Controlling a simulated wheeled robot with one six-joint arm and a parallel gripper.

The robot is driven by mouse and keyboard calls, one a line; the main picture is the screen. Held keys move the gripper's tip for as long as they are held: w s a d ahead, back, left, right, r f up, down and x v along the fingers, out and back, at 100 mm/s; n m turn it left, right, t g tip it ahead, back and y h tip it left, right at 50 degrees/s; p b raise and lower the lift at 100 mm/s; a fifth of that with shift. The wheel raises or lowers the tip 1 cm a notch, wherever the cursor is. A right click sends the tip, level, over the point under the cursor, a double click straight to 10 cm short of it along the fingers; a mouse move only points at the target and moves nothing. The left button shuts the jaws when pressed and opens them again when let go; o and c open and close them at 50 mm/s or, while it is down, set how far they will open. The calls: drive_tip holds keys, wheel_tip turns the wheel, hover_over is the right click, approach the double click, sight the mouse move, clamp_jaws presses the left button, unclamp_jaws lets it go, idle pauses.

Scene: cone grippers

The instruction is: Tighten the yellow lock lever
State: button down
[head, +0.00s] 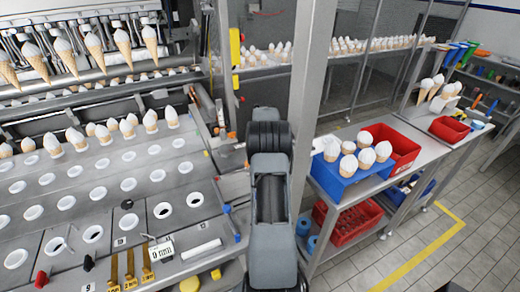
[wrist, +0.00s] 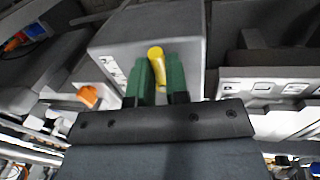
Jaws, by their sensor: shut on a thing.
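The yellow lock lever (wrist: 156,56) shows in the wrist view, standing up in front of a grey box-like housing (wrist: 120,50). My gripper (wrist: 161,76) has green fingers, one on each side of the lever's lower part, and it is shut on the lever. The lever's upper end sticks up above the fingertips. Its lower end and pivot are hidden by the fingers and the dark gripper body. In the head view my grey arm fills the lower middle, and my gripper and the held lever cannot be made out there.
An orange knob (wrist: 88,96) sits left of the fingers in the wrist view. In the head view a cone machine (head: 110,170) with ice-cream cones stands left. A metal post (head: 312,90) rises right of my arm. A blue cone holder (head: 345,178) and red bin (head: 392,145) stand right; the floor beyond is clear.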

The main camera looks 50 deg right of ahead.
drive_tip(key=shift+w+n, duration=0.25)
drive_tip(key=shift+n, duration=0.25)
drive_tip(key=shift+a, duration=0.1)
drive_tip(key=c, duration=1.2)
unclamp_jaws()
drive_tip(key=shift+a, duration=0.1)
drive_tip(key=shift+o, duration=0.4)
drive_tip(key=shift+s+d, duration=0.15)
drive_tip(key=shift+d, duration=0.05)
drive_tip(key=shift+r, duration=0.45)
wheel_tip(320, 180, up, 13)
drive_tip(key=s+b, duration=0.1)
drive_tip(key=s, duration=0.1)
drive_tip(key=shift+s+a+f+b, duration=0.15)
drive_tip(key=shift+s+a+b, duration=0.1)
drive_tip(key=shift+a+b, duration=0.15)
drive_tip(key=shift+a, duration=0.1)
